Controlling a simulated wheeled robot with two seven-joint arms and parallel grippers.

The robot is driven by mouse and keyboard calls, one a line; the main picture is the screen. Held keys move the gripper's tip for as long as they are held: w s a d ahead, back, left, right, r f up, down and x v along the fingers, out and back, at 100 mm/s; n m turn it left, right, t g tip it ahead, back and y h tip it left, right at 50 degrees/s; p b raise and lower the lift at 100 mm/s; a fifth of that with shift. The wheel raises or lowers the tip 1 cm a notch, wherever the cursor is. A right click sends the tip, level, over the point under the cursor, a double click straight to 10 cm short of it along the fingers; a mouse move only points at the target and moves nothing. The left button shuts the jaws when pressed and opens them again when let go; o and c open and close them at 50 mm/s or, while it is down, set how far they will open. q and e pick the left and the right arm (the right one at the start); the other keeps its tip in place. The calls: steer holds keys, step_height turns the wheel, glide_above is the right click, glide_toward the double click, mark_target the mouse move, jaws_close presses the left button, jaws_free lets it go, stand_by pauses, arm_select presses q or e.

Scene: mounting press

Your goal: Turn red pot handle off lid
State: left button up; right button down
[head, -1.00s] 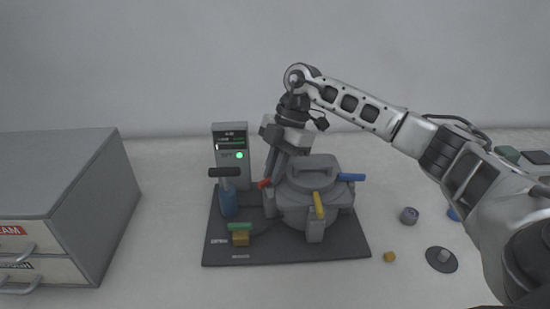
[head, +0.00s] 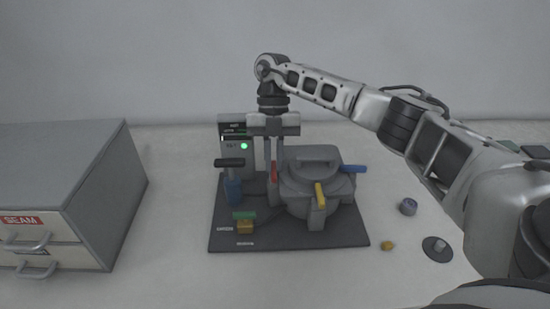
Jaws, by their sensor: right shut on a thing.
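The grey pot (head: 306,201) stands on a dark base plate (head: 281,240), with its grey lid (head: 313,162) on top. The red handle (head: 274,172) is at the pot's left side. A yellow handle (head: 320,194) is at the front and a blue handle (head: 352,168) at the right. My right gripper (head: 274,177) points down at the pot's left side, its fingers shut on the red handle, which is partly hidden between them. My left gripper is not in view.
A control box (head: 234,130) with a green light stands behind. A black-handled blue cylinder (head: 233,190) and a green-topped yellow block (head: 245,225) are left of the pot. A grey drawer cabinet (head: 102,185) is far left. Small parts lie right, including a yellow nut (head: 387,245).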

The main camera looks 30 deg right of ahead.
steer(key=shift+w+n+h, duration=0.1)
steer(key=shift+n+h, duration=0.3)
steer(key=shift+n, duration=0.4)
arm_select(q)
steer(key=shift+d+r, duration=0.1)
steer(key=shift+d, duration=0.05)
arm_select(e)
steer(key=shift+a, duration=0.1)
steer(key=c, duration=1.5)
jaws_free()
